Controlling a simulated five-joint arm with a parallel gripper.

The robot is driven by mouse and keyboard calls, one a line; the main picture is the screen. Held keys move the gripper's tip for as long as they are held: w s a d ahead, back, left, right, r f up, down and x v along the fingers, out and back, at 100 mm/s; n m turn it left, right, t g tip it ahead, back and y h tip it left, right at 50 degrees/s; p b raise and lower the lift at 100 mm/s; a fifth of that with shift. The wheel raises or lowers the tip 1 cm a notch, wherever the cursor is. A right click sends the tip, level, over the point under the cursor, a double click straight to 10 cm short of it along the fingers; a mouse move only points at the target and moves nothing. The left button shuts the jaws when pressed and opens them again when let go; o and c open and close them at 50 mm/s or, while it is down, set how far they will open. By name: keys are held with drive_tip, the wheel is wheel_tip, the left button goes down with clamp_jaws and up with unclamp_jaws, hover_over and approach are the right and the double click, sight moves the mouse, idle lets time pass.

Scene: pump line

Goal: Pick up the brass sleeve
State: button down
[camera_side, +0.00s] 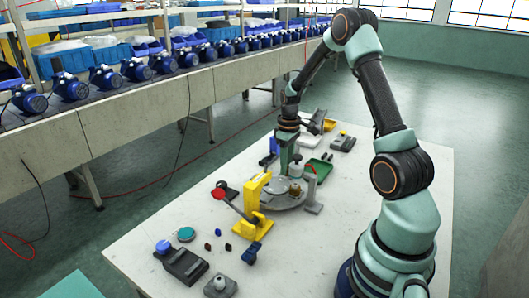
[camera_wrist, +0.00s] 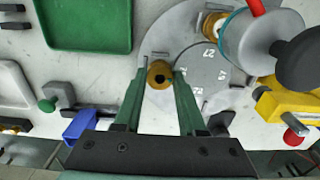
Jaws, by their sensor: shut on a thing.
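The brass sleeve (camera_wrist: 160,74), a short ring with a dark bore, sits between the tips of my gripper (camera_wrist: 159,84) in the wrist view. My green fingers close on it from both sides. It is over the edge of the round grey plate (camera_wrist: 162,38), and I cannot tell whether it touches the plate. In the side view my gripper (camera_side: 285,168) points down at the far side of the plate (camera_side: 284,203), and the sleeve cannot be told apart from other small brass parts there.
A green tray (camera_wrist: 88,22) lies beside the plate. A yellow fixture (camera_side: 251,208) stands at the plate's near left. A grey and teal cylinder (camera_wrist: 248,40) with a black knob stands at the right in the wrist view. A blue part (camera_wrist: 83,124) is left of my fingers.

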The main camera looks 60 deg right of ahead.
idle(0.3)
drive_tip(key=shift+r, duration=2.3)
drive_tip(key=shift+d, duration=0.1)
